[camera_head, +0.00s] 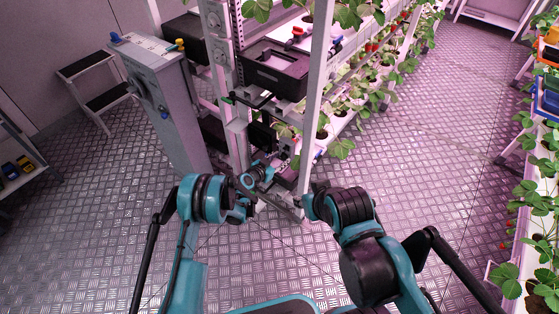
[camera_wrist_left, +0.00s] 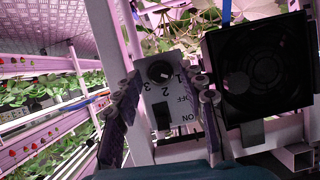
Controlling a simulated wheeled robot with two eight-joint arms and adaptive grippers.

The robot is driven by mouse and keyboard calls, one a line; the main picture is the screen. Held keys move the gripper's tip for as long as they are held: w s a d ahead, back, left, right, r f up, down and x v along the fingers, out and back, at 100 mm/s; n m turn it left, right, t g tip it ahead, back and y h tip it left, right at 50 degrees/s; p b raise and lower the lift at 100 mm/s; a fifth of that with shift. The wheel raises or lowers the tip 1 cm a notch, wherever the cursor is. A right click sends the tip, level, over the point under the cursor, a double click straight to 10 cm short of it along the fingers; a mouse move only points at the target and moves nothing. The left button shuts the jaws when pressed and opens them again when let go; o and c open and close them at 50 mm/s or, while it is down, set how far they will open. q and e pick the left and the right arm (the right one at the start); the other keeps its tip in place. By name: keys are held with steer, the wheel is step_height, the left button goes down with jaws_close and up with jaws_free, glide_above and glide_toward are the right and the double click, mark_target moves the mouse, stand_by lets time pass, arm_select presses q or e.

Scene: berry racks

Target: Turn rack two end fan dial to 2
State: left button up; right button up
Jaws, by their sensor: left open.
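In the left wrist view a round black fan dial (camera_wrist_left: 160,71) sits on a light control panel (camera_wrist_left: 183,104) marked 1, 2, 3, OFF and ON. A pale mark shows on the dial, but I cannot tell surely which number it points to. A black switch (camera_wrist_left: 162,115) is below the dial. My left gripper (camera_wrist_left: 168,88) is open, with one finger on either side of the panel and the dial between them, apparently not gripped. In the head view my left wrist (camera_head: 257,176) is low at the rack's end. My right arm bends near the rack post; its gripper is hidden.
A black fan (camera_wrist_left: 258,75) is close right of the panel. The white rack post (camera_head: 318,95) and black box (camera_head: 275,72) stand above my arms. A grey cabinet (camera_head: 165,95) and step stool (camera_head: 98,88) are left. Open floor (camera_head: 440,150) lies right.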

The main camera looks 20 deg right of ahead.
arm_select(q)
steer(key=shift+c, duration=0.4)
jaws_close()
steer(key=m, duration=0.1)
steer(key=m+t+y, duration=0.1)
steer(key=m+t, duration=0.1)
steer(key=m, duration=0.1)
steer(key=shift+s+d+f, duration=0.1)
steer(key=shift+s+d, duration=0.15)
steer(key=m+t, duration=0.1)
steer(key=m, duration=0.1)
steer(key=m+t, duration=0.1)
steer(key=m, duration=0.1)
steer(key=shift+s+f+t+y, duration=0.1)
steer(key=shift+f+t+y, duration=0.1)
steer(key=shift+t+y, duration=0.15)
steer(key=shift+m, duration=0.3)
